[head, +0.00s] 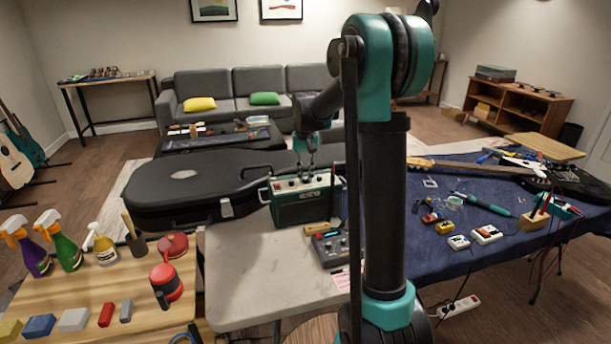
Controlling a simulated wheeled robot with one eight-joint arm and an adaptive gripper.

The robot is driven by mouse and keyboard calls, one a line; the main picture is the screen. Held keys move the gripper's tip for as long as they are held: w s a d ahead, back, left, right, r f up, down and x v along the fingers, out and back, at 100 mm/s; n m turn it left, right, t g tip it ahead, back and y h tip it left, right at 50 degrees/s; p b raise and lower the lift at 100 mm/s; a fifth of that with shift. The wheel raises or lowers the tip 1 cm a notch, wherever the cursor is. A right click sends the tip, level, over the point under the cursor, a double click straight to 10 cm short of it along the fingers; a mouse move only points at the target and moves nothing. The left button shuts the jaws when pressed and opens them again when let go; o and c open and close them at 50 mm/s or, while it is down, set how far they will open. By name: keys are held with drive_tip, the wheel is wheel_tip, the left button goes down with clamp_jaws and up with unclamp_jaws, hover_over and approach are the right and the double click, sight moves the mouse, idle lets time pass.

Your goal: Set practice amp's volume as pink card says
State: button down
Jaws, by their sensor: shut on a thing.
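The practice amp (298,212) is a dark green box with a pale top panel, standing at the back of the grey table. Several small knobs, some red, show on its panel. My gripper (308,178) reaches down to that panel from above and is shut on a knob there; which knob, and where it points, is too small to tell. A pink card (342,282) lies near the right edge of the grey table, partly hidden behind my arm. Its writing cannot be read from here.
A grey pedal unit (330,249) stands just in front of the amp. A black guitar case (190,190) lies behind and left. A wooden table (75,290) with spray bottles is at left. A blue-covered table (470,260) with tools is at right. The grey table's front left is clear.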

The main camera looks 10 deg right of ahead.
drive_tip(key=c, duration=1.5)
unclamp_jaws()
drive_tip(key=shift+o, duration=0.2)
wheel_tip(320, 180, up, 12)
drive_tip(key=s+d+f+t, duration=0.1)
drive_tip(key=s+f, duration=0.6)
drive_tip(key=s, duration=0.3)
drive_tip(key=s+d+f+n+t, duration=0.1)
drive_tip(key=s+d+f, duration=0.1)
drive_tip(key=s+f, duration=0.5)
drive_tip(key=s+d+f+t, duration=0.1)
drive_tip(key=s+f+t, duration=0.1)
drive_tip(key=s+f, duration=0.6)
drive_tip(key=shift+s+d, duration=0.15)
drive_tip(key=shift+s, duration=2.35)
